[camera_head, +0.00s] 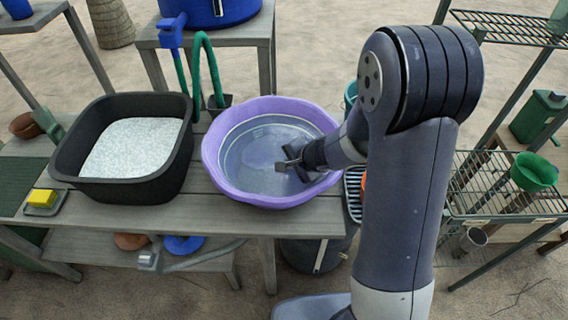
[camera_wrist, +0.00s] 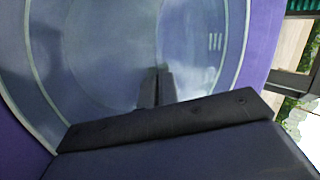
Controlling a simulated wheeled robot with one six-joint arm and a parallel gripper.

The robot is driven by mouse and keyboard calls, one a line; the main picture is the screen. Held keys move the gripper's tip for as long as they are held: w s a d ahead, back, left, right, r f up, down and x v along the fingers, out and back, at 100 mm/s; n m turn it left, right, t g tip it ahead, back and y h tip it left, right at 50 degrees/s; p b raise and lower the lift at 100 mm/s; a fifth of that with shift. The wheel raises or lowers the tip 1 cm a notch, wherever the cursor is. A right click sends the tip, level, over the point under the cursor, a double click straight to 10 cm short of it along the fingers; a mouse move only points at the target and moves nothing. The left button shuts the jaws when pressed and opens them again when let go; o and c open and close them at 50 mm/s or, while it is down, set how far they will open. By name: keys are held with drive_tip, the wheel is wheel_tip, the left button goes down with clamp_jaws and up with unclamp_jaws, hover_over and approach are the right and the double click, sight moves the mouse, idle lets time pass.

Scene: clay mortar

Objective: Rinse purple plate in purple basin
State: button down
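The purple basin (camera_head: 217,172) stands on the grey bench, with clear bluish water (camera_head: 255,150) in it. In the wrist view its purple wall (camera_wrist: 262,40) curves along the right side, and water and pale rings fill most of the picture. My gripper (camera_head: 285,165) reaches in over the right part of the basin from the right. Its two dark fingertips (camera_wrist: 156,85) sit close together over the basin's inside, with nothing seen between them. Whether they touch the water I cannot tell. I cannot make out a purple plate in either view.
A black tub (camera_head: 70,150) with white contents stands left of the basin. A green tap hose (camera_head: 198,70) rises behind. A yellow sponge (camera_head: 43,197) lies at the bench's left. A dark rack (camera_head: 353,195) is close on the right, partly behind my arm. The bench front strip is clear.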

drive_tip(key=shift+a+r+b, duration=0.15)
drive_tip(key=shift+a+b, duration=0.15)
drive_tip(key=shift+b, duration=0.3)
idle(0.4)
wheel_tip(320, 180, up, 18)
drive_tip(key=p, duration=1.5)
drive_tip(key=shift+f+b, duration=0.25)
drive_tip(key=shift+b, duration=0.1)
idle(0.5)
